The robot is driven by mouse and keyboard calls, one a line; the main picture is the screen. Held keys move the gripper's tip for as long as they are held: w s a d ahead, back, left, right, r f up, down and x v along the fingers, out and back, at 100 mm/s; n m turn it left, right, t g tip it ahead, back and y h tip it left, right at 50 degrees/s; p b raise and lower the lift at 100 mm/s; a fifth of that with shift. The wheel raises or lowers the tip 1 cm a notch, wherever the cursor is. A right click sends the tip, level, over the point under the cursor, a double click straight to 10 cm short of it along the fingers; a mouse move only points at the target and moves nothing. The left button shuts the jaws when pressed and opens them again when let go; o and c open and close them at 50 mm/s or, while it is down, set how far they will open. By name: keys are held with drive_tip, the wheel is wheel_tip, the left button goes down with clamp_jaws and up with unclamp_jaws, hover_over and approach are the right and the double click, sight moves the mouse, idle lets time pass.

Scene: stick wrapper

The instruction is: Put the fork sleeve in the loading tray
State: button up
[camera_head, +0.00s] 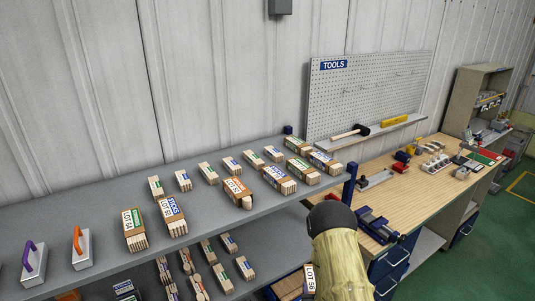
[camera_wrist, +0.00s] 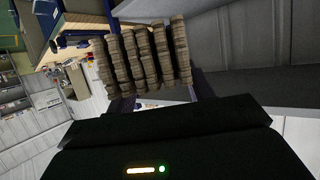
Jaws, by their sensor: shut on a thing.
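My gripper (camera_wrist: 150,95) is shut on a bundle of brown wooden pieces (camera_wrist: 140,55), whose ends stand in a row in the wrist view. In the head view my arm hides the gripper and most of the bundle; a white LOT 56 label (camera_head: 310,279) shows at the arm's left edge and seems to belong to it. I cannot read its kind, so I cannot tell for sure that it is the fork sleeve. A blue-edged tray with a wood-coloured inside (camera_head: 289,286) shows partly beside the label, low in the picture; it may be the loading tray.
A grey shelf (camera_head: 100,219) holds several wrapped wooden bundles, including LOT 54 (camera_head: 133,228) and LOT 57 (camera_head: 237,190), and two handled blocks. More bundles lie on a lower level. The workbench (camera_head: 415,180) with a blue vise (camera_head: 377,226) stands right of my arm.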

drive_tip(key=shift+w, duration=0.1)
wheel_tip(320, 180, down, 16)
drive_tip(key=b, duration=1.6)
drive_tip(key=shift+f, duration=0.15)
